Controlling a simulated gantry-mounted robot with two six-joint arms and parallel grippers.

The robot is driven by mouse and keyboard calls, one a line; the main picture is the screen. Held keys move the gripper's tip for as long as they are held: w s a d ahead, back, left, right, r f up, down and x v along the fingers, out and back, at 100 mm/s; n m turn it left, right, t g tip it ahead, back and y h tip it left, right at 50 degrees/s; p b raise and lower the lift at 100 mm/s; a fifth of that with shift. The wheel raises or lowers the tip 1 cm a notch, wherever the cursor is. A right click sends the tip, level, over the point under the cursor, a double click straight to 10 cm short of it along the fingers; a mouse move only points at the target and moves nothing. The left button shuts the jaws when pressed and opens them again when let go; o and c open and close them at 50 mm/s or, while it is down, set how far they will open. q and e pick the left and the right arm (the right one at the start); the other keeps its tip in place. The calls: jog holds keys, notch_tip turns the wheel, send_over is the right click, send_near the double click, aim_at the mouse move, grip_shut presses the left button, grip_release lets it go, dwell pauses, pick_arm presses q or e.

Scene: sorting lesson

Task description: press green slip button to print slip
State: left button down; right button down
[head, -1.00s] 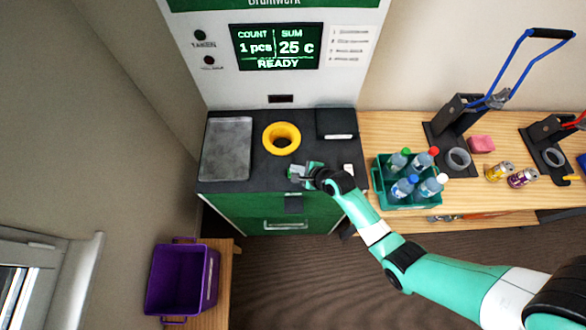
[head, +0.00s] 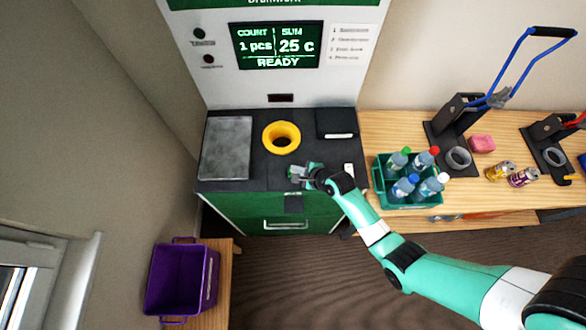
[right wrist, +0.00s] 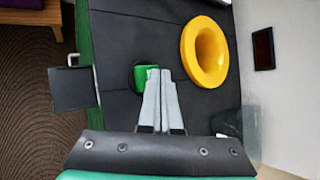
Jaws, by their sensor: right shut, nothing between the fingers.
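The green slip button (right wrist: 143,77) is in the dark worktop of the machine, partly covered by my fingers in the right wrist view. My right gripper (right wrist: 158,72) is shut and empty, its fingertips over or right beside the button; whether they touch it I cannot tell. In the head view my right gripper (head: 297,174) is low over the worktop, in front of the yellow ring-shaped inlet (head: 281,131). The machine's screen (head: 276,46) reads 1 pcs, 25 c, READY. My left gripper is not in view.
A grey metal tray (head: 226,150) lies left on the worktop, a black box (head: 336,122) at its back right. A teal crate (head: 408,203) of bottles stands on the wooden bench at right. A purple bin (head: 172,287) is at lower left.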

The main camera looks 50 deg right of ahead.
jog(key=shift+f+b, duration=0.35)
jog(key=shift+f, duration=0.2)
dwell(0.6)
jog(key=shift+r, duration=0.15)
jog(key=shift+r+p, duration=0.8)
jog(key=shift+p, duration=0.2)
notch_tip(320, 180, up, 5)
jog(key=p, duration=0.5)
jog(key=shift+r, duration=0.1)
dwell(0.5)
